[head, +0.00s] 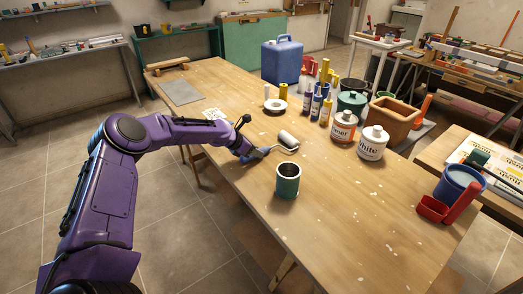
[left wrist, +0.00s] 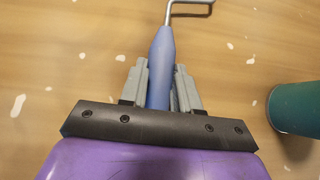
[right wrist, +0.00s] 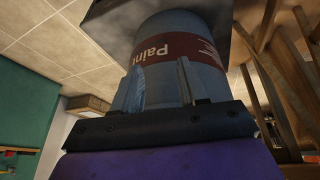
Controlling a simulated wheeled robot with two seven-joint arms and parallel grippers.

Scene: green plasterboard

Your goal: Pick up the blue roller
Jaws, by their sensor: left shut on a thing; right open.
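The blue roller has a blue handle (left wrist: 160,55), a bent metal wire and a white sleeve (head: 287,139). It is on or just above the wooden table; I cannot tell which. My left gripper (head: 249,154) is shut on the blue handle. In the left wrist view its two grey fingers (left wrist: 160,85) stand on either side of the handle, and the sleeve is out of frame. My right gripper (right wrist: 160,85) shows only in the right wrist view. It is open, with a blue-grey can marked "Paint" (right wrist: 180,50) in front of its fingers.
A green can (head: 288,186) stands on the table (head: 345,215), close to the roller; its side also shows in the left wrist view (left wrist: 295,108).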

